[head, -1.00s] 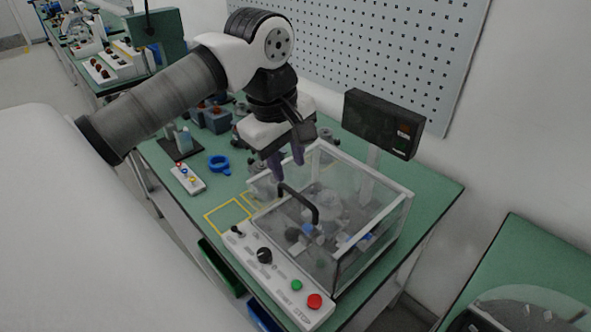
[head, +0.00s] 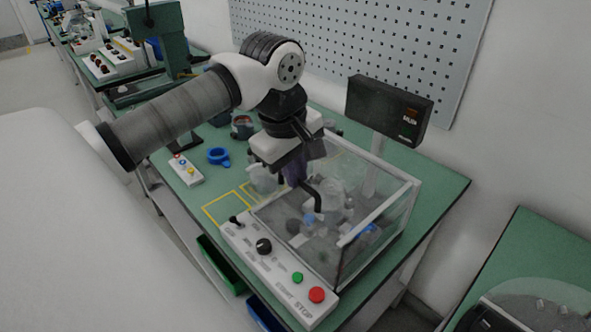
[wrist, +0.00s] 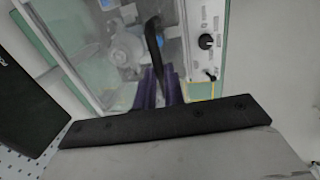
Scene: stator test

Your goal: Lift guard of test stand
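The test stand has a clear box-shaped guard (head: 378,217) with pale edges and a black bent handle (head: 317,196). The handle also shows in the wrist view (wrist: 153,40). My gripper (head: 297,180) is at the handle's far end, its purple fingers close together. In the wrist view the fingers (wrist: 157,90) sit on either side of the handle and look shut on it. The gripped part is hidden. Grey and blue parts show inside the guard. Whether the guard is slightly raised is hard to tell.
A control panel (head: 277,270) with a black knob, green button and red button lies in front of the guard. A dark display (head: 389,109) stands behind it. A blue ring (head: 218,156) and small button box (head: 186,170) lie left. A perforated wall board (head: 350,45) is behind.

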